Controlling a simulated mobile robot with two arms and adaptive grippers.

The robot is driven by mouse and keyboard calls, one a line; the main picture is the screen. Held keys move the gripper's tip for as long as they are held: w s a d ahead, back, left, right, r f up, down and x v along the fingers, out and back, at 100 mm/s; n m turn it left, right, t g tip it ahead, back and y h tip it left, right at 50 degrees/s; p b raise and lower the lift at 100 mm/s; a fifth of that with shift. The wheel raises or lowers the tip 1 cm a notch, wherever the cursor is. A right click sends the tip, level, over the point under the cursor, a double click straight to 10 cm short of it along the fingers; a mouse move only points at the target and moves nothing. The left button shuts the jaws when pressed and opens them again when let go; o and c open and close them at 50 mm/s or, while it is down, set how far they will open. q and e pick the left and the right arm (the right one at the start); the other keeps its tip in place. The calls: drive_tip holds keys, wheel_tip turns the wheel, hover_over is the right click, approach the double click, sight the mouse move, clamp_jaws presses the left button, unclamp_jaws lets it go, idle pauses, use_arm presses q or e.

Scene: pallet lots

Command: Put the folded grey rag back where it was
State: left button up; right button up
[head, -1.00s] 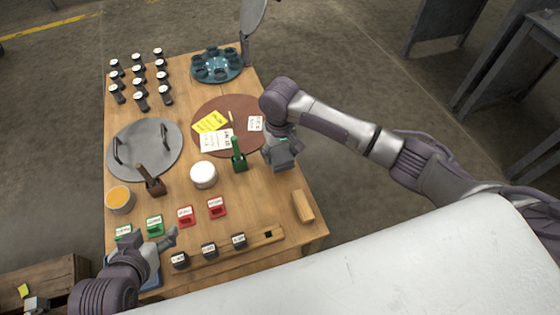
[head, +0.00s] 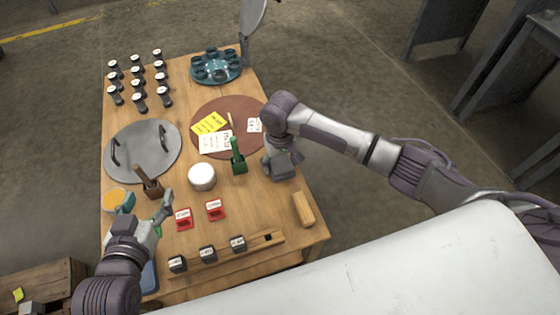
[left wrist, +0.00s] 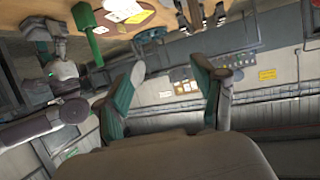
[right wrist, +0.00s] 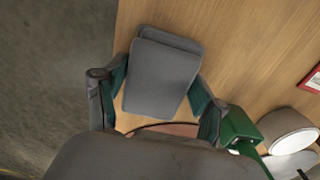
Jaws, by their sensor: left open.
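The folded grey rag (right wrist: 165,70) lies flat on the wooden table in the right wrist view, between the spread fingers of my right gripper (right wrist: 158,95). A strip of table shows between the rag and the left finger. In the head view my right gripper (head: 280,165) is low over the table's right side, beside the brown round mat (head: 208,112), and the rag is hard to tell from the gripper there. My left gripper (head: 145,205) is open and empty over the table's left front; its spread fingers also show in the left wrist view (left wrist: 168,72).
A green-handled tool (head: 238,158) and a white tub (head: 202,177) stand left of my right gripper. A wooden block (head: 304,209) lies at the right edge. Red holders (head: 184,219) and a slotted rail (head: 225,250) are in front. A brown-handled tool (head: 149,184) stands near my left gripper.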

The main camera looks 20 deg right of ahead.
drive_tip(key=shift+o, duration=1.4)
drive_tip(key=shift+r, duration=0.1)
